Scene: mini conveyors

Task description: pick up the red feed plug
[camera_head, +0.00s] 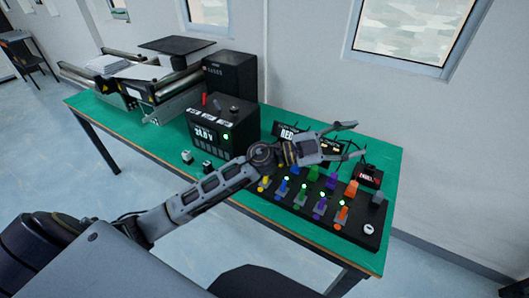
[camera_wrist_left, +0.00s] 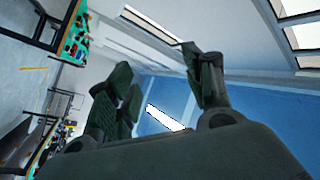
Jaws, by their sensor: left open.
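A small red upright piece (camera_head: 205,99), likely the red feed plug, stands on top of the black power unit (camera_head: 206,146) with a lit "24.0 V" display. A dark knob sits beside it. My left gripper (camera_head: 350,141) is open and empty, above the back of the coloured plug panel, well to the right of the red piece. Its spread fingers also show in the left wrist view (camera_wrist_left: 160,85), with nothing between them. My right gripper is not in view.
A black panel (camera_head: 340,225) with several coloured plugs and green lights lies at the right of the green table (camera_head: 150,143). A small box with a red display (camera_head: 368,176) stands behind it. Mini conveyors (camera_head: 160,88) stand left.

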